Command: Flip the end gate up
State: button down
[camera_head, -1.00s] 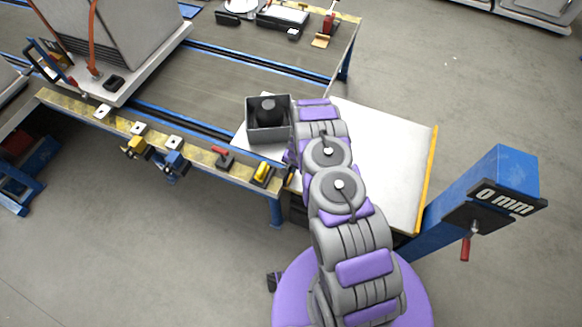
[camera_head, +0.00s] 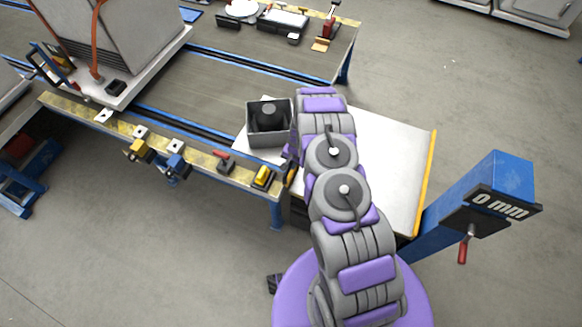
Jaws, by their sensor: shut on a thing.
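The end gate (camera_head: 291,174) shows as a short dark piece with yellow-orange at the near right end of the conveyor table. Most of it is hidden behind my arm, so I cannot tell its exact tilt. My gripper (camera_head: 290,158) is at the gate, mostly covered by my grey and purple arm links. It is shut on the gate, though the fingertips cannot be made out.
A grey open box (camera_head: 268,140) with a black round part stands left of my arm. A white platform (camera_head: 385,165) with a yellow edge lies to the right. A blue post (camera_head: 490,195) reads 0 mm. Clamps (camera_head: 175,163) line the table's near edge.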

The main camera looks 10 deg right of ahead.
notch_tip(320, 180, up, 2)
jog(key=shift+w+r, duration=0.1)
jog(key=shift+w, duration=0.05)
jog(key=c, duration=1.2)
grip_release()
jog(key=shift+o, duration=0.7)
notch_tip(320, 180, up, 17)
jog(key=s+d+p, duration=0.2)
jog(key=shift+d+p, duration=0.35)
